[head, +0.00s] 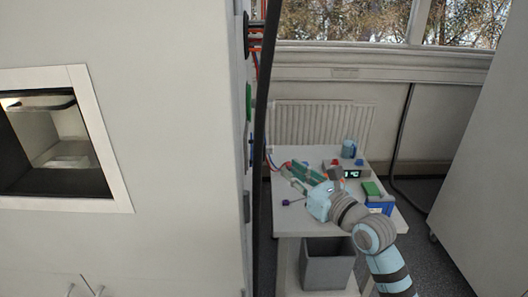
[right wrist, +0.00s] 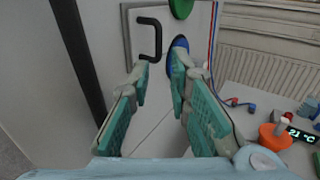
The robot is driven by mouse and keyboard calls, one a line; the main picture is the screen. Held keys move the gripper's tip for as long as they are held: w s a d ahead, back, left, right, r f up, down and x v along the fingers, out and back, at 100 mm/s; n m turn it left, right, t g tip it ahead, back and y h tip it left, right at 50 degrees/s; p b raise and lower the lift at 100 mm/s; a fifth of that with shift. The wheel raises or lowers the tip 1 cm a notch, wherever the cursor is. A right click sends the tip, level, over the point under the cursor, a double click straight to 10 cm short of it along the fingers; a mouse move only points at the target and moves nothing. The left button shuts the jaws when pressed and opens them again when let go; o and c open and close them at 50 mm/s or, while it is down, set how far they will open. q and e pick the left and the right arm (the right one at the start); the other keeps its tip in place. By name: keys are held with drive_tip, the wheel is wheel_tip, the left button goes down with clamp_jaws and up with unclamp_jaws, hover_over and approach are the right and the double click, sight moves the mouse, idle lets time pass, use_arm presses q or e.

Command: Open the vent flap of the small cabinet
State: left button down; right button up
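In the right wrist view, a pale upright panel with a grey edge strip carries a black bar handle (right wrist: 152,38); I take this panel (right wrist: 183,30) to be the vent flap. It looks shut, though its far edges are cut off or hidden. My right gripper (right wrist: 160,72) is open and empty, its teal-padded fingers pointing at the panel below the handle. I cannot tell if the tips touch it. In the head view my right gripper (head: 292,180) is beside the big cabinet's (head: 180,150) right side, and the flap is hidden. My left gripper is not in view.
A blue disc (right wrist: 178,50) and a green disc (right wrist: 181,8) sit on the panel's right. A white table (head: 300,222) with a blue mug (head: 349,148), a display (head: 352,174) and small parts lies right. A grey bin (head: 328,265) stands below. A dark vertical post (head: 262,120) stands close by.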

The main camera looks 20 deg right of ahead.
sight(264, 153)
drive_tip(key=x, duration=1.2)
drive_tip(key=shift+w+a+f, duration=0.2)
drive_tip(key=shift+w+a, duration=0.05)
drive_tip(key=shift+w, duration=0.2)
clamp_jaws()
